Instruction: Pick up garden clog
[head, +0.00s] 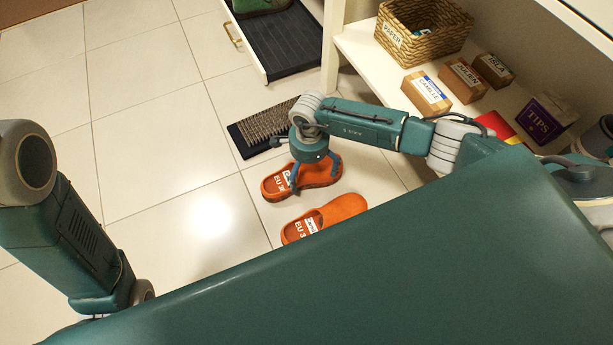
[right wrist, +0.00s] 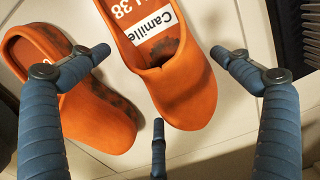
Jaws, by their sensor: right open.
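Two orange garden clogs lie side by side on the tiled floor in the head view. The upper clog (head: 274,187) has a white label reading "EU 38". The lower clog (head: 343,208) carries a similar label and is partly cut off by my body. My right gripper (head: 314,174) is open above the upper clog. In the right wrist view that clog (right wrist: 185,88), labelled "Camille", lies between the spread fingers; I see no grip on it. The other clog (right wrist: 95,118) is to the left, partly behind a finger. My left arm shows at the left, but its gripper does not.
A dark bristly mat (head: 262,128) lies just beyond the upper clog. A pulled-out tray (head: 285,45) is at the top. The white cubby shelf (head: 365,50) at the right holds a paper basket (head: 424,30) and labelled boxes (head: 427,92). Floor to the left is clear.

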